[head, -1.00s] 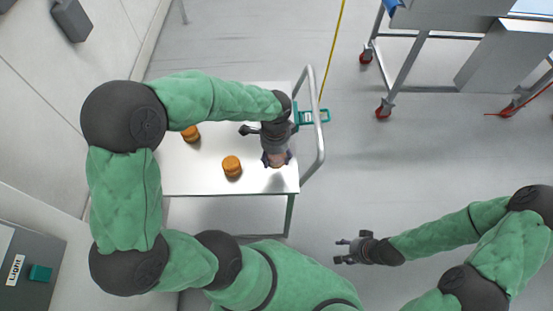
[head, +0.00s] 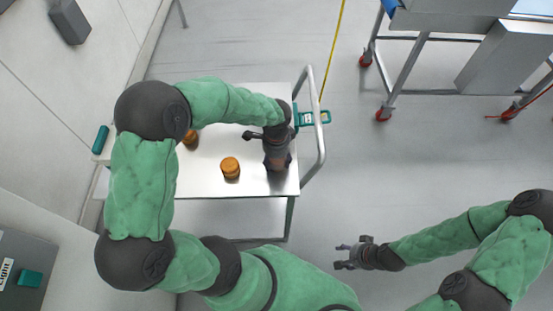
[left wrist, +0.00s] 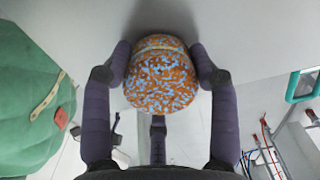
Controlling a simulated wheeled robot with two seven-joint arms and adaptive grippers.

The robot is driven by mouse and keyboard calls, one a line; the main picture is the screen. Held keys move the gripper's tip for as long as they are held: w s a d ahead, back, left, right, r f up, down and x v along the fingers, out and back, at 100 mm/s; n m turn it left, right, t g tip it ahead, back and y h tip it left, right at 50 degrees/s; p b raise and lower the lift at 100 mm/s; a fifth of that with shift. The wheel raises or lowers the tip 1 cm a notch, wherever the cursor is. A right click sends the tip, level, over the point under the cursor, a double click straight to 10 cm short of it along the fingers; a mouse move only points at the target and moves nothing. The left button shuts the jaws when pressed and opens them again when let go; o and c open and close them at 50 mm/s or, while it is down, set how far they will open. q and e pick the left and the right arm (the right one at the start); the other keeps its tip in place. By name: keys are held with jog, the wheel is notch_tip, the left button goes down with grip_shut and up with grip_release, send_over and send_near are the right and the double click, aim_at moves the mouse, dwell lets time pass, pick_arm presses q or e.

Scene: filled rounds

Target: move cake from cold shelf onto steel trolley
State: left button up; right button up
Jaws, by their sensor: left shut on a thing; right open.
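My left gripper (head: 277,162) is over the right part of the steel trolley's top (head: 215,187), near the handle end. In the left wrist view its purple fingers (left wrist: 163,80) are shut around a round orange-brown cake (left wrist: 160,82) with pale blue speckles. That cake is hidden under the gripper in the head view. It is close to the trolley top, but I cannot tell whether it touches. Two plain orange-brown cakes stand on the trolley, one (head: 230,168) left of the gripper and one (head: 190,138) partly behind my arm. My right gripper (head: 341,257) is open and empty over the floor.
The trolley's handle (head: 320,150) rises at its right end, with a teal-framed tag (head: 310,118) beside it. A grey wheeled stand (head: 410,65) is at the top right. A grey box (head: 35,270) marked "Light" is at lower left. The floor (head: 400,150) between is clear.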

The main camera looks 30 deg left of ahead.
pick_arm(q)
jog(key=shift+f, duration=0.2)
jog(key=o, duration=0.8)
jog(key=shift+r, duration=0.1)
jog(key=shift+r, duration=0.5)
notch_tip(320, 180, up, 11)
jog(key=p, duration=0.3)
jog(key=shift+r+p, duration=0.15)
jog(key=shift+p, duration=0.15)
